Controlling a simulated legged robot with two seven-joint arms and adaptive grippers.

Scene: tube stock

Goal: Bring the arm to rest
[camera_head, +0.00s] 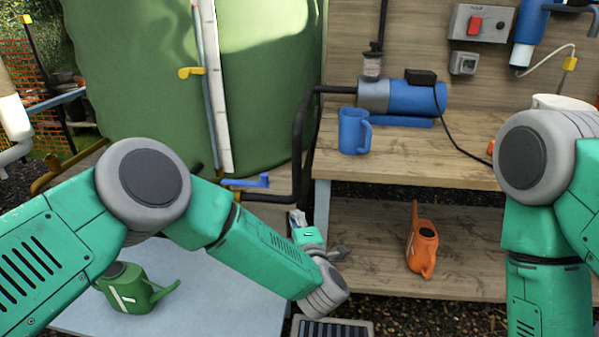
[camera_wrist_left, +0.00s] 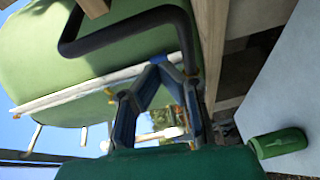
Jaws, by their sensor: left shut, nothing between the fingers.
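My left arm (camera_head: 255,258) comes in from the left, and its forearm reaches toward the middle of the head view. My left gripper (camera_head: 297,217) is small there, in front of the bench's left end. In the left wrist view the gripper's fingers (camera_wrist_left: 160,62) meet at the tips, shut with nothing between them. The black pipe and green tank show behind them. My right arm (camera_head: 545,230) hangs down at the right edge; its gripper is out of view.
A green tank (camera_head: 130,80) and black pipe (camera_head: 298,140) stand behind the left arm. A wooden bench (camera_head: 440,165) carries a blue jug (camera_head: 353,132) and pump (camera_head: 415,97). An orange can (camera_head: 423,245) is on the lower shelf; a green can (camera_head: 132,290) is on the grey table (camera_head: 210,315).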

